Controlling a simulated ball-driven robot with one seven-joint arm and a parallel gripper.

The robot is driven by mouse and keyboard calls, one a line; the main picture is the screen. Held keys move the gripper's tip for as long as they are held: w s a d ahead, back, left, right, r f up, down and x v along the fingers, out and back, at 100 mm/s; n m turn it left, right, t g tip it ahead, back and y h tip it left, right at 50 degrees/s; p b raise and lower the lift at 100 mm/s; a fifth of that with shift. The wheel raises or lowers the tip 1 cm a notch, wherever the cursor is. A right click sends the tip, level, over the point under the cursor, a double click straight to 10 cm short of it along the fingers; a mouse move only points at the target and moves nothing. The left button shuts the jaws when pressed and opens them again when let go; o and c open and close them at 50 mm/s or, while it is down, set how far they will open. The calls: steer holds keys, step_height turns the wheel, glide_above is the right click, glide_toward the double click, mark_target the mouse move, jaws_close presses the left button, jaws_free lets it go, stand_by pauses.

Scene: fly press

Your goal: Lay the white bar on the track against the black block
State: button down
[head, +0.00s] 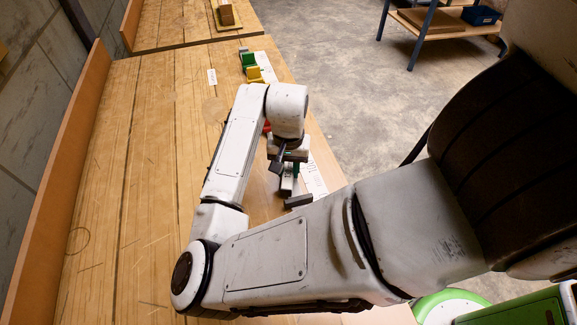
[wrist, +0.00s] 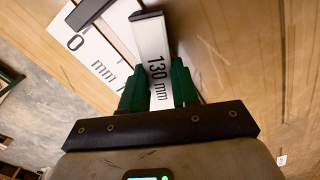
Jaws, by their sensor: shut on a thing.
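The white bar (wrist: 152,50), marked 130 mm, is between the two green fingers of my gripper (wrist: 158,88) in the wrist view. My gripper is shut on it, and its far end sticks out past the fingertips. A black block (wrist: 90,12) lies at the upper left, apart from the bar. I cannot tell whether the bar touches the surface below. In the head view my gripper (head: 287,180) is over the bench's right edge, and a dark block (head: 298,201) shows just below it. My arm partly hides this area.
A white printed strip (head: 312,180) runs along the bench edge, also in the wrist view (wrist: 98,55). Green (head: 248,61) and yellow (head: 254,75) pieces stand farther back. A red piece (head: 267,126) shows beside my arm. The wooden bench (head: 140,150) is mostly clear at left.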

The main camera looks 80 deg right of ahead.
steer(key=shift+f, duration=0.1)
steer(key=c, duration=0.8)
jaws_free()
